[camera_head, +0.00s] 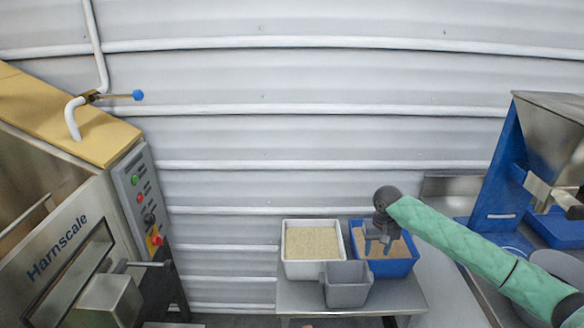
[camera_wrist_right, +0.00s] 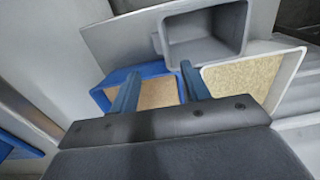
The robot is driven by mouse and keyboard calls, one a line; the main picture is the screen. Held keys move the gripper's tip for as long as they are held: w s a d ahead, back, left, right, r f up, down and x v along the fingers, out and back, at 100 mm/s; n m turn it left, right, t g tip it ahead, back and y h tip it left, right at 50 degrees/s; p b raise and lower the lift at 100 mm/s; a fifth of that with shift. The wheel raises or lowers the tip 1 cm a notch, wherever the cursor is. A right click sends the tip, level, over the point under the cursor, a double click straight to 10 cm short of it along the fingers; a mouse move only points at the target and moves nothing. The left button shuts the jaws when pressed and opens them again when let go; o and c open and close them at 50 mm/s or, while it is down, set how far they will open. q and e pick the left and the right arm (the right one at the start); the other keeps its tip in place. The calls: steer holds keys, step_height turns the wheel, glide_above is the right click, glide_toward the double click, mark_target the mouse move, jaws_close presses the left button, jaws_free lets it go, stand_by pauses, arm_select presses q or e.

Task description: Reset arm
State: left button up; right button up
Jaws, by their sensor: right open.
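My right gripper (camera_head: 378,243) is at the end of the green-sleeved arm that comes in from the right. It is over the blue bin (camera_head: 398,266), which holds a tan, grainy material. In the right wrist view, the two fingers of my right gripper (camera_wrist_right: 158,88) are apart with nothing between them. The blue bin (camera_wrist_right: 103,98) shows beyond and between them. I cannot tell whether the fingertips touch the material. My left gripper is in neither view.
A white bin (camera_head: 284,268) of pale grain and an empty grey scoop-like container (camera_head: 347,292) share the metal table (camera_head: 300,297) with the blue bin. The Harnscale machine (camera_head: 75,235) stands at left. A blue-framed steel hopper (camera_head: 550,130) stands at right. A corrugated wall (camera_head: 300,80) closes the back.

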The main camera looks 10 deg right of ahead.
steer(key=s+a+f+n+t, duration=0.1)
steer(key=s+a+f+n, duration=0.1)
steer(key=s+a+f, duration=0.35)
steer(key=s+a+f+n+y, duration=0.1)
steer(key=s+a+f, duration=0.1)
steer(key=s+a, duration=0.55)
steer(key=s+a+f+n+t, duration=0.15)
steer(key=s+a+f, duration=0.25)
steer(key=a, duration=0.5)
steer(key=s+r+t+h, duration=0.1)
steer(key=s+r, duration=0.1)
steer(key=s, duration=1.9)
steer(key=s+a+f+g, duration=0.1)
steer(key=a+f, duration=0.2)
steer(key=f, duration=0.8)
steer(key=a+f+g, duration=0.1)
steer(key=a+f, duration=0.2)
steer(key=f, duration=0.9)
steer(key=shift+s+f+y, duration=0.15)
steer(key=shift+s+y, duration=0.15)
steer(key=shift+s, duration=0.05)
steer(key=shift+s+a+f, duration=0.1)
steer(key=shift+s+f, duration=0.05)
steer(key=shift+f, duration=0.25)
steer(key=shift+c, duration=0.5)
